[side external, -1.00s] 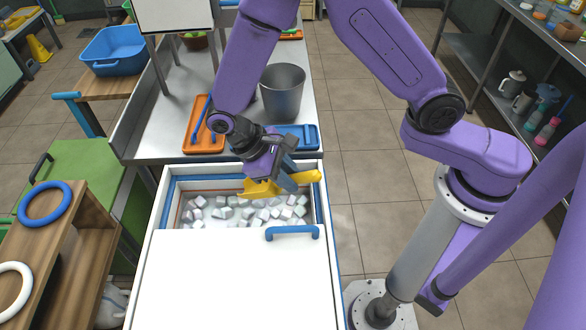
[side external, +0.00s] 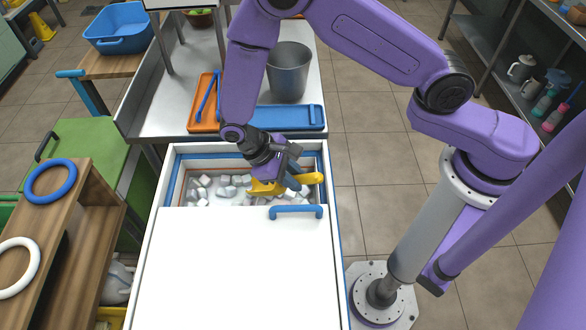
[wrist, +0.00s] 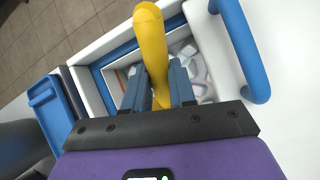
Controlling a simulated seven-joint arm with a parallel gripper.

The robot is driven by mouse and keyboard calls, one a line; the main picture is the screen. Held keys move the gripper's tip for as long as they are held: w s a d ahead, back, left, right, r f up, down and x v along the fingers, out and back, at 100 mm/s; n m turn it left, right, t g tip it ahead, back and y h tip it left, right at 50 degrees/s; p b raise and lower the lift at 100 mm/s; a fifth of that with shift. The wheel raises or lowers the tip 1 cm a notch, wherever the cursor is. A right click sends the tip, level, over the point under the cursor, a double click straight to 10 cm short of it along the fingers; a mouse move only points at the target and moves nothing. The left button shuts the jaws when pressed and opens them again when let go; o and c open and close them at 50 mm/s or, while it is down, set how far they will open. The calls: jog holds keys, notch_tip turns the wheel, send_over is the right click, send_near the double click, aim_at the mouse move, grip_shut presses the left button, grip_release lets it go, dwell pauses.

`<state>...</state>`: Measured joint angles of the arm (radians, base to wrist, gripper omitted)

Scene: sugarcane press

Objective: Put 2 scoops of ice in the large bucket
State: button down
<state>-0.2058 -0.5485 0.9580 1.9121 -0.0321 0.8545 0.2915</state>
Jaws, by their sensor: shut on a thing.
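My gripper (side external: 292,180) is shut on the handle of a yellow scoop (side external: 266,188), inside the opening of a white ice chest (side external: 164,178). In the wrist view my gripper (wrist: 158,78) has its blue fingers on both sides of the yellow scoop handle (wrist: 153,40). The scoop's bowl is low at the ice cubes (side external: 226,190); whether it holds ice cannot be told. The large grey metal bucket (side external: 289,72) stands upright on the steel counter behind the chest, and its inside bottom is hidden.
A white lid (side external: 235,265) with a blue handle (side external: 296,212) covers the chest's near part. A wooden rack with rings (side external: 75,210) stands left.

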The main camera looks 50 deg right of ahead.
aim_at(274, 189)
jog(key=shift+w+a+f, duration=0.35)
jog(key=shift+w+f, duration=0.4)
jog(key=shift+f, duration=0.5)
jog(key=shift+w+a+f, duration=0.3)
jog(key=shift+w+f, duration=0.4)
jog(key=shift+f, duration=0.55)
jog(key=shift+w+a+f, duration=0.35)
jog(key=shift+w+f, duration=0.4)
jog(key=shift+f, duration=0.5)
jog(key=shift+w+r, duration=0.1)
jog(key=shift+r, duration=0.2)
jog(key=shift+t+y, duration=0.4)
jog(key=shift+t, duration=0.3)
jog(key=shift+s+d+r, duration=0.15)
jog(key=shift+s+r, duration=0.2)
jog(key=shift+r, duration=1.95)
jog(key=shift+s+d+r, duration=0.15)
jog(key=shift+s+r, duration=0.25)
jog(key=shift+r, duration=1.95)
jog(key=shift+s+d+r, duration=0.15)
jog(key=shift+s+r, duration=0.2)
jog(key=shift+r, duration=1.95)
jog(key=shift+s+d+r+t+y, duration=0.3)
jog(key=shift+s+d+r+t, duration=0.1)
jog(key=shift+s+r+t, duration=0.4)
jog(key=shift+s+d+r+t+y, duration=0.35)
jog(key=shift+s+r+t, duration=0.2)
jog(key=shift+s, duration=0.3)
